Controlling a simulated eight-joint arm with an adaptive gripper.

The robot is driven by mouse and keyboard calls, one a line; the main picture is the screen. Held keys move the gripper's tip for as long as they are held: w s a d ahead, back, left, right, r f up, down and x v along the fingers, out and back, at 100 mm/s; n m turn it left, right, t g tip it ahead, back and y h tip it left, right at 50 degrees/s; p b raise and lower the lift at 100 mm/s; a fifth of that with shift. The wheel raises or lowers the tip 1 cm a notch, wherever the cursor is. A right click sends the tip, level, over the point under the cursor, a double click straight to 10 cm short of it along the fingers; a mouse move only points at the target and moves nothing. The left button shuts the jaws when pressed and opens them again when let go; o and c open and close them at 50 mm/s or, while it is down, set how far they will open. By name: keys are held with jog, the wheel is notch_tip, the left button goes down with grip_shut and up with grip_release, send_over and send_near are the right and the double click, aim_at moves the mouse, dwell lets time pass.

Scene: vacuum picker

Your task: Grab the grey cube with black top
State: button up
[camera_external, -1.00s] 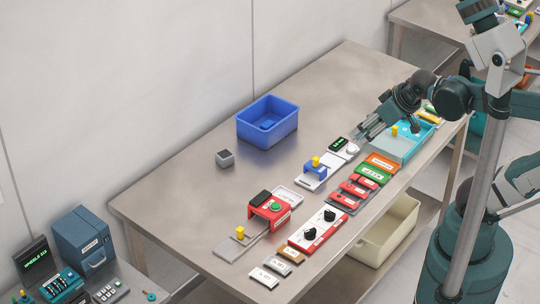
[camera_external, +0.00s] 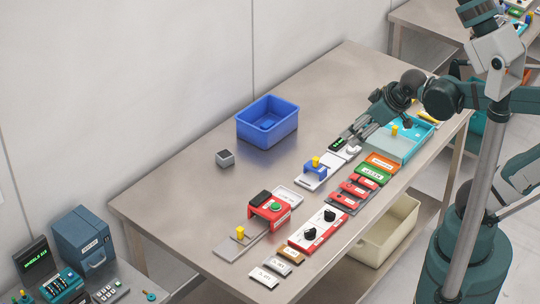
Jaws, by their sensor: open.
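The grey cube with a black top (camera_external: 225,158) sits alone on the metal table, left of the blue bin and apart from it. My gripper (camera_external: 356,143) is at the right part of the table, above the area between the small display and the teal tray. It is open, with nothing seen between its fingers. It is well to the right of the cube and not touching it. The fingertips are small and partly blend with the devices behind them.
A blue open bin (camera_external: 268,122) stands between cube and gripper, towards the back. A red device with a green button (camera_external: 268,210), a blue device with a yellow knob (camera_external: 312,172) and a teal tray (camera_external: 405,143) line the front. The table around the cube is clear.

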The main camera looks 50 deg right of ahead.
jog(key=w+a+f+n+t+h+b, duration=0.1)
jog(key=w+f+n+b, duration=0.3)
jog(key=w+n, duration=0.6)
jog(key=w+f+n+t+h+b, duration=0.15)
jog(key=w+f+n, duration=0.4)
jog(key=w, duration=0.85)
jog(key=n+t+b, duration=0.3)
jog(key=n+b, duration=0.3)
jog(key=n, duration=1)
send_near(227, 155)
jog(key=shift+x, duration=0.8)
jog(key=shift+f, duration=0.1)
jog(key=shift+x, duration=1.25)
jog(key=shift+w, duration=0.15)
